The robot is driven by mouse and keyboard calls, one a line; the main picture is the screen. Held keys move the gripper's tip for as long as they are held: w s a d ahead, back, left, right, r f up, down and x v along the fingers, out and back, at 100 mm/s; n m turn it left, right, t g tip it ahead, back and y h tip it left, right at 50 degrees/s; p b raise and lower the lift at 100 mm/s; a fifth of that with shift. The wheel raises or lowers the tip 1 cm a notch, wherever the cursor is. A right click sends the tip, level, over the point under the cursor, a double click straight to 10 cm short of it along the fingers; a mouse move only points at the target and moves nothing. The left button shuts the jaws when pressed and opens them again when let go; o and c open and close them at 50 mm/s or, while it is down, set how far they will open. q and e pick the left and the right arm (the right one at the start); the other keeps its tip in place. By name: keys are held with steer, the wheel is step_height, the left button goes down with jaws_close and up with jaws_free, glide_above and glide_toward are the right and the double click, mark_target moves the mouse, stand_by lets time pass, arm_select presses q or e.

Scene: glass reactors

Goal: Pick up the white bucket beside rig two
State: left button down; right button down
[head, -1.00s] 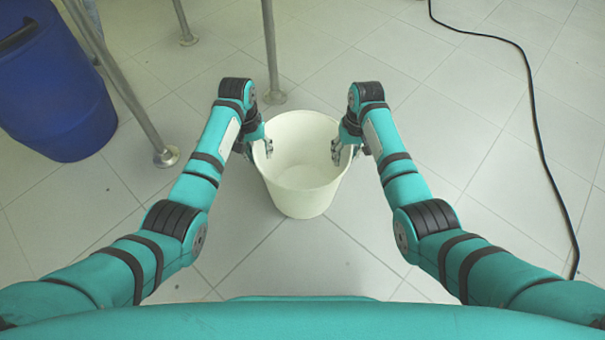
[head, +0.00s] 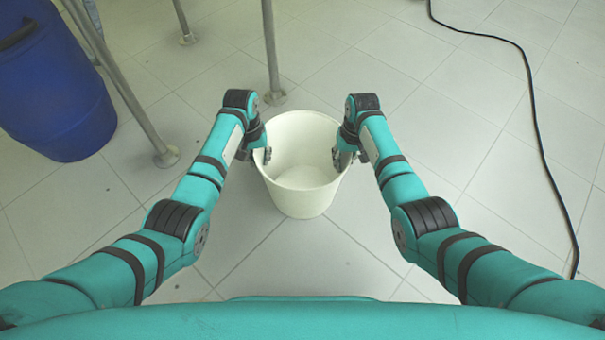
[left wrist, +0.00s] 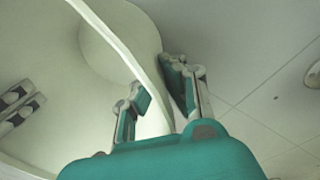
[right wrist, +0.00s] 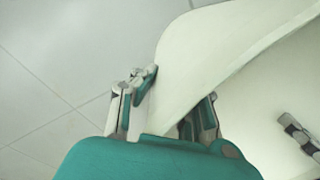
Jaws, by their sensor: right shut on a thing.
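The white bucket (head: 303,190) stands upright and empty on the tiled floor between my two arms. It also shows in the left wrist view (left wrist: 110,45) and the right wrist view (right wrist: 215,60). My left gripper (head: 262,155) is at the bucket's left rim, with one finger inside and one outside the wall. In the left wrist view (left wrist: 155,95) its fingers are apart, with a gap beside the wall. My right gripper (head: 343,158) is shut on the right side of the rim. In the right wrist view (right wrist: 168,105) its fingers straddle the wall.
Metal legs (head: 271,55) of a stand rise behind the bucket and to its left (head: 130,95). A blue drum (head: 55,90) stands at the far left. A black cable (head: 530,90) runs along the floor at the right. The floor between bucket and cable is clear.

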arm_select(q)
steer(key=shift+r, duration=0.15)
arm_select(e)
steer(key=shift+r, duration=0.1)
